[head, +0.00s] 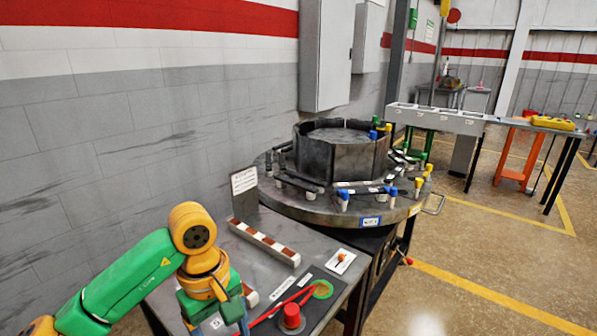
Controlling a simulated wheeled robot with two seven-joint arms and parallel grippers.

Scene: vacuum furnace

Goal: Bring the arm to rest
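My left arm, green and orange, comes in from the lower left of the head view. It bends down over the near left part of a grey table (290,243). My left gripper (215,308) hangs at the bottom edge of the picture, beside a dark panel with a red knob (292,316). Its fingertips are cut off or hidden, so I cannot tell whether it is open or holds anything. My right arm and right gripper are out of view.
A round furnace base (330,208) with blue, yellow and green-topped fittings stands behind the table. On the table are a brown-and-white strip (264,242), a sign plate (244,182) and a small switch plate (340,260).

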